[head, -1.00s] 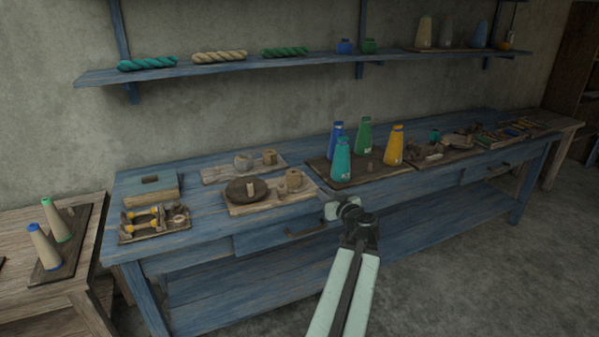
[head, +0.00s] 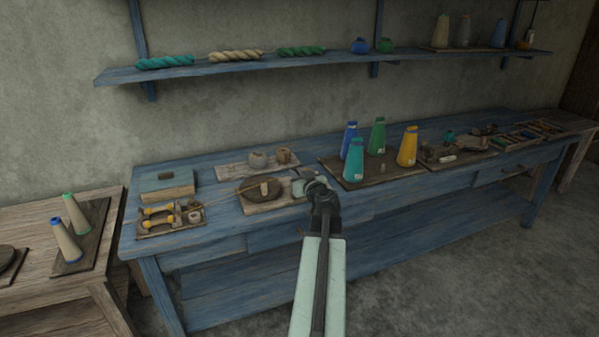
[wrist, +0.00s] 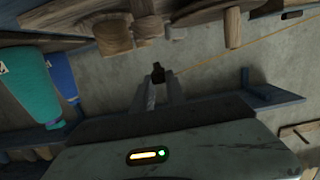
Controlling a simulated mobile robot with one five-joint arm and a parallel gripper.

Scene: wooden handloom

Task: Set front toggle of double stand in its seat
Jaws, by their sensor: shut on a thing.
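My gripper (head: 298,183) is at the front right of the wooden board with a dark disc on the blue bench. In the wrist view its two fingers (wrist: 160,92) are shut on a small dark piece (wrist: 158,72), which may be the toggle. A thin tan thread (wrist: 235,47) runs from near the fingertips. The board (head: 252,207) carries the disc (head: 262,190) with a light peg (head: 264,188); my gripper hides its right part. Wooden posts (wrist: 115,36) hang into the upper wrist view, apart from the held piece. I cannot tell which part is the seat.
A tray with yellow-ended tools (head: 158,216) and a box (head: 168,186) stand left. A board with two small wooden pieces (head: 228,170) lies behind. Coloured cones (head: 354,160) stand on a board to the right, near my gripper. The shelf (head: 330,65) runs above.

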